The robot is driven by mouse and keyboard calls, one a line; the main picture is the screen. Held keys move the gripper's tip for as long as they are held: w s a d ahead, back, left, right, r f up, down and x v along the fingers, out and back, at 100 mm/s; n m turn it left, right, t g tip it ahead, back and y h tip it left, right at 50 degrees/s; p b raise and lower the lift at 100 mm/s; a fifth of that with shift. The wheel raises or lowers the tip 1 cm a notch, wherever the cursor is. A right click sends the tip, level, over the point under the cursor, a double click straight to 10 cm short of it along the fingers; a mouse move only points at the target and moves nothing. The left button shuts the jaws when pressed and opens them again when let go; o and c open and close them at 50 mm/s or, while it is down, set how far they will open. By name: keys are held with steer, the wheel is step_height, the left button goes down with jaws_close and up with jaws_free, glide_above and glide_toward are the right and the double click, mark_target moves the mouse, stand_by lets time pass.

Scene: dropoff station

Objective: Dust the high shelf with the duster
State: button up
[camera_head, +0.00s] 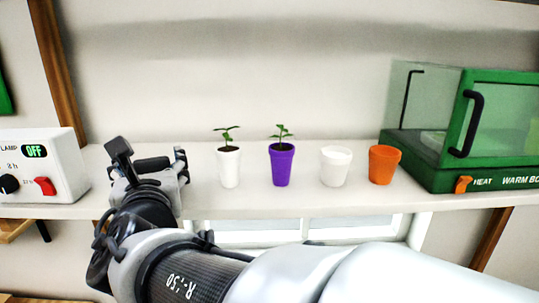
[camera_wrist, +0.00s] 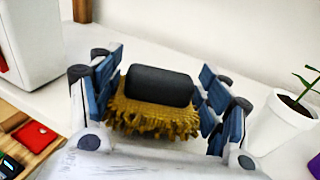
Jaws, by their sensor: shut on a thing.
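The white shelf (camera_head: 300,202) runs across the head view with pots and devices on it. My gripper (camera_head: 150,163) is at the shelf's left part, between the lamp box and the first plant. In the wrist view my gripper (camera_wrist: 160,82) has its blue-padded fingers on both sides of the duster (camera_wrist: 150,118), shut on it. The duster has a dark rounded block on top and a yellow-brown fringe below. In the head view only the dark block shows between the fingers. I cannot tell whether the fringe touches the shelf.
Left stands a white lamp control box (camera_head: 38,165) reading OFF. Right of my gripper are a white pot with a seedling (camera_head: 229,168), a purple pot with a seedling (camera_head: 281,165), an empty white pot (camera_head: 335,168) and an orange pot (camera_head: 383,165). A green glass warm box (camera_head: 450,178) stands far right.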

steer(key=shift+f+b, duration=1.05)
steer(key=shift+b, duration=0.15)
stand_by(0.3)
